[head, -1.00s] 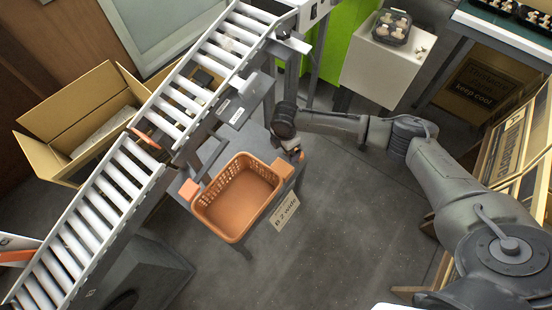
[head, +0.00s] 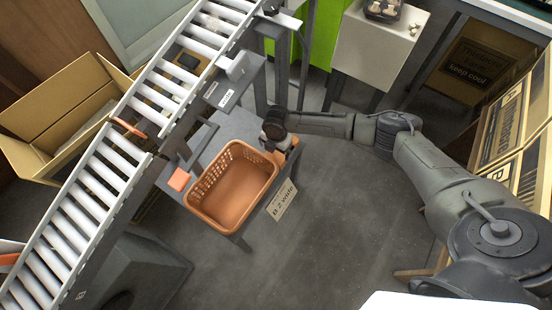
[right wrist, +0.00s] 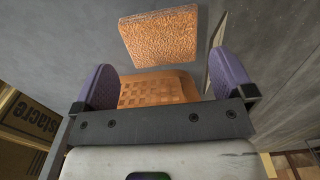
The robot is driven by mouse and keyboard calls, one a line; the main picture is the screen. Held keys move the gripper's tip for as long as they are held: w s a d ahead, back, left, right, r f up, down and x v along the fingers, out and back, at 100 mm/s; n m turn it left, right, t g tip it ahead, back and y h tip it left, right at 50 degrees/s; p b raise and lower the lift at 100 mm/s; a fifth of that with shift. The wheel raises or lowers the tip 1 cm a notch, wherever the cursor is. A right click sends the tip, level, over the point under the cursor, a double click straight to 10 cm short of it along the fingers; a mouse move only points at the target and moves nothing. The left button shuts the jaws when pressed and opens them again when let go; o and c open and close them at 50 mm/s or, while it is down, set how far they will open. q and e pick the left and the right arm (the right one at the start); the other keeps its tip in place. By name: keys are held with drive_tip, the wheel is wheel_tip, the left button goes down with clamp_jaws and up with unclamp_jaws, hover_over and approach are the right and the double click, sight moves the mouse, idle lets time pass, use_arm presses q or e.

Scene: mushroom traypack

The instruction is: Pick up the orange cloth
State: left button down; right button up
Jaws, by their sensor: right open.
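In the head view one orange piece (head: 179,180) lies left of the orange basket (head: 234,208). Another orange piece (head: 291,146) shows beside my right gripper (head: 274,138) at the basket's upper right corner. I cannot tell which piece is the cloth. In the right wrist view a crinkled orange square (right wrist: 160,35), like cloth, lies beyond the open purple fingers of my right gripper (right wrist: 165,85). A checkered orange surface (right wrist: 150,90) shows between the fingers, its lower part hidden by the gripper body. Contact is unclear. My left gripper is out of view.
A roller conveyor (head: 112,182) runs along the left, with an open cardboard box (head: 55,105) behind it. A label card (head: 282,200) is on the right of the basket. A white stand (head: 375,50) is at the top, cartons (head: 505,130) at the right. Floor below the basket is clear.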

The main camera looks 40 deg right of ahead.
sight(276, 156)
drive_tip(key=shift+s+a+f+b, duration=0.1)
drive_tip(key=shift+f+b, duration=1)
drive_tip(key=shift+f, duration=0.3)
drive_tip(key=shift+s+a+f+b, duration=0.1)
drive_tip(key=shift+f+b, duration=1)
drive_tip(key=shift+f, duration=0.3)
drive_tip(key=c, duration=0.6)
